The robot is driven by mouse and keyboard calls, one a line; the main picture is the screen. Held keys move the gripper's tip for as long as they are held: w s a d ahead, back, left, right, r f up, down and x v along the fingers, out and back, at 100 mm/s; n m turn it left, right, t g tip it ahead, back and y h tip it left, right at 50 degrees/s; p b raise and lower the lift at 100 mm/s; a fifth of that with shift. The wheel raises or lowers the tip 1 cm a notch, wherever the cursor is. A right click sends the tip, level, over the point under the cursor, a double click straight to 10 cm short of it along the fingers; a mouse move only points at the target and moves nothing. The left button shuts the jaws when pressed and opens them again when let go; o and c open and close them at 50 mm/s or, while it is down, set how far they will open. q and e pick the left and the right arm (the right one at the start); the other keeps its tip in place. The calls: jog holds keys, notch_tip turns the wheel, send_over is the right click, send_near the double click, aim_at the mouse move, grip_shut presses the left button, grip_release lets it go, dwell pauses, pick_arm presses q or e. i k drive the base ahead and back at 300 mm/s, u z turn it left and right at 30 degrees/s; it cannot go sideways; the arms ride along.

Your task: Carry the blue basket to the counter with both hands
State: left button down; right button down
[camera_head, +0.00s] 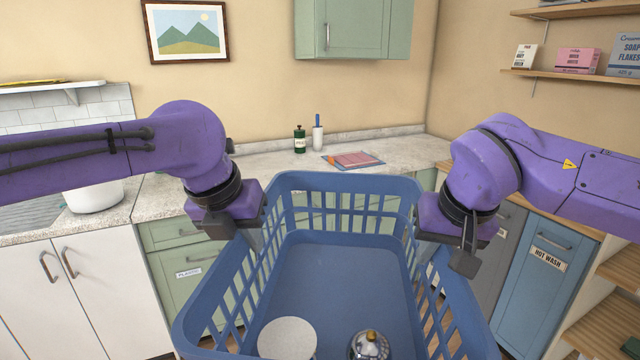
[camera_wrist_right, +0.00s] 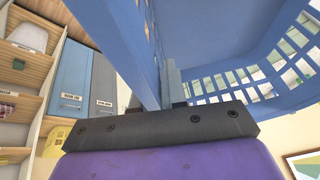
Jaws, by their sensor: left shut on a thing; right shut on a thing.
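The blue basket (camera_head: 345,186) is held up in front of me, over the floor, with its far end near the counter's front edge. A white round item (camera_head: 287,338) and a silver domed item (camera_head: 369,345) lie inside it. My left gripper (camera_head: 254,238) is shut on the basket's left side wall. My right gripper (camera_head: 424,240) is shut on its right side wall. The right wrist view shows the jaws (camera_wrist_right: 172,88) closed around the blue wall. The counter (camera_head: 270,161) runs along the back wall.
A white pot (camera_head: 94,196) is at the left. Wooden shelves (camera_head: 600,325) stand at the lower right. Counter left of the bottle is clear.

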aim_at(253, 174)
jog(key=u, duration=0.15)
jog(key=i, duration=1.4)
jog(key=u, duration=0.4)
jog(key=i, duration=2.05)
jog(key=u, duration=0.3)
